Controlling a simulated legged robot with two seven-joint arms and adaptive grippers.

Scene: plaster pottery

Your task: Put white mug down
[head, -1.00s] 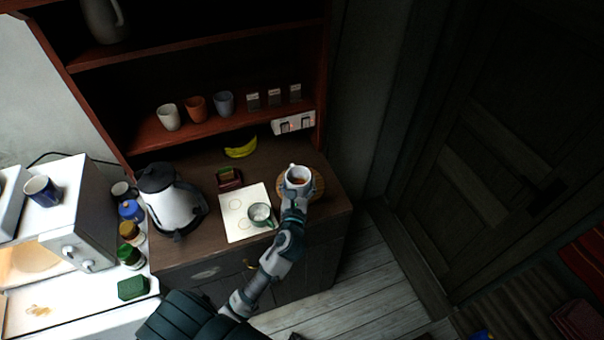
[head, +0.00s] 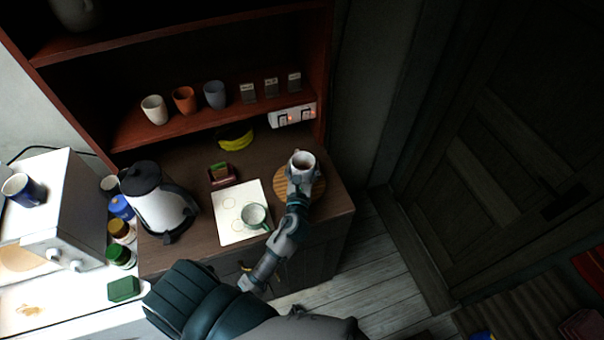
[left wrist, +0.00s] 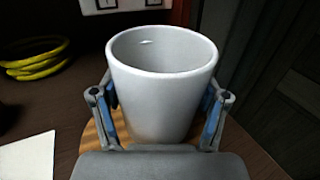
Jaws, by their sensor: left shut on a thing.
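The white mug (head: 303,160) is at the right end of the brown counter, over a round wooden board (head: 318,186). My left gripper (head: 301,177) is shut on the mug from the front. In the left wrist view the white mug (left wrist: 163,85) stands upright between the two fingers of my left gripper (left wrist: 160,110), one on each side. The wooden board (left wrist: 95,140) shows below it there. I cannot tell whether the mug's base touches the board. My right gripper is not in view.
A kettle (head: 160,205) stands further left. Bananas (head: 236,138) and a small dark red box (head: 222,174) are behind. The cabinet wall and sockets (head: 291,116) stand close behind the mug.

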